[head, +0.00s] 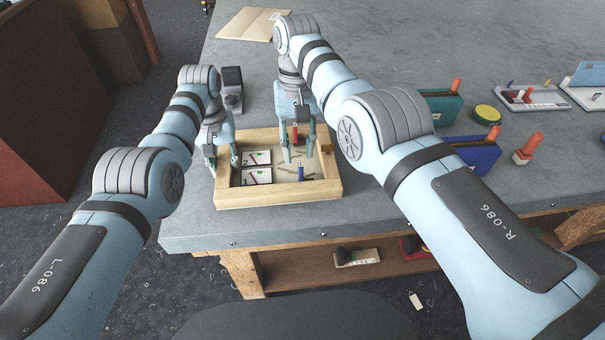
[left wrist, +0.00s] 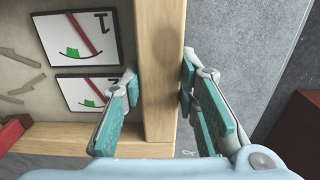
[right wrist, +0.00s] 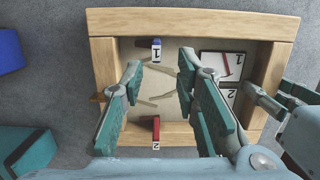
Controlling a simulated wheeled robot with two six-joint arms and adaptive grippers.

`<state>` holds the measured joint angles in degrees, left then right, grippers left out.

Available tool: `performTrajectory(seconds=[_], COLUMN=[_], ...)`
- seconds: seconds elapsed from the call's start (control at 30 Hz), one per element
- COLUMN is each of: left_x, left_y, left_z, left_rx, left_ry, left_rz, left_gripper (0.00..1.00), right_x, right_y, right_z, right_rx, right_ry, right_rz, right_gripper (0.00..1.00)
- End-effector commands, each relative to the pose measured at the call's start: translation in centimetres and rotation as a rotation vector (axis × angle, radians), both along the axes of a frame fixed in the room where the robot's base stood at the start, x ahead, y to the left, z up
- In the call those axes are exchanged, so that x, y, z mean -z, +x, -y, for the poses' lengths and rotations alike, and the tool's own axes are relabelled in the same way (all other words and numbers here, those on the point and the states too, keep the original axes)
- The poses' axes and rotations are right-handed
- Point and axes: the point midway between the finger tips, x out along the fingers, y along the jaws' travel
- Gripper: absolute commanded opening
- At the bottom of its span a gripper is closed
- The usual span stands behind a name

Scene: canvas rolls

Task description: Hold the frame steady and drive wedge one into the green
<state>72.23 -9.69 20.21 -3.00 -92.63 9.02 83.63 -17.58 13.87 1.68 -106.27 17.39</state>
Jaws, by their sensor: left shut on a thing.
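The wooden frame (head: 277,196) lies on the grey table. My left gripper (head: 222,158) is shut on its left wall, which shows between the fingers in the left wrist view (left wrist: 160,115). Inside are gauge card 1 (right wrist: 222,64) and gauge card 2 (left wrist: 86,91), each with a red needle and a green patch. Wedge one, blue with a label 1 (right wrist: 156,52), stands near the front wall. A red wedge labelled 2 (right wrist: 155,128) is at the back wall. My right gripper (right wrist: 162,85) is open and empty over the frame, its fingers spread either side of the wedges' line.
A small brown piece (head: 327,149) sits at the frame's right wall. A dark device (head: 232,88) is behind. Table between is clear.

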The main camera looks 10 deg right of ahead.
Motion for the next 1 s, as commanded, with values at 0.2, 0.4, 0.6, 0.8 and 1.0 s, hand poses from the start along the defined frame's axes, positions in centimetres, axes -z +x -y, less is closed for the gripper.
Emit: performTrajectory(seconds=[0.2, 0.4, 0.6, 0.8, 1.0], left_x=[0.1, 0.1, 0.1, 0.1, 0.1], left_y=[0.0, -0.1, -0.1, -0.1, -0.1], left_z=[0.0, 0.1, 0.1, 0.1, 0.1], left_rx=[0.0, 0.001, 0.001, 0.002, 0.002], left_ry=[0.0, -0.001, -0.002, -0.002, -0.003], left_rz=[-0.002, -0.002, -0.002, -0.002, -0.003], left_gripper=[0.0, 0.0, 0.0, 0.0, 0.0], right_x=[2.0, 4.4, 4.9, 4.9, 4.9], right_y=[-1.2, -1.8, -1.9, -1.8, -1.8], right_z=[0.2, 0.3, 0.3, 0.3, 0.3], right_rx=[0.01, 0.011, 0.011, 0.011, 0.011], right_ry=[-0.017, -0.016, -0.016, -0.016, -0.016], right_rz=[-0.043, -0.042, -0.041, -0.041, -0.04], right_gripper=[0.28, 0.28, 0.28, 0.12, 0.0])
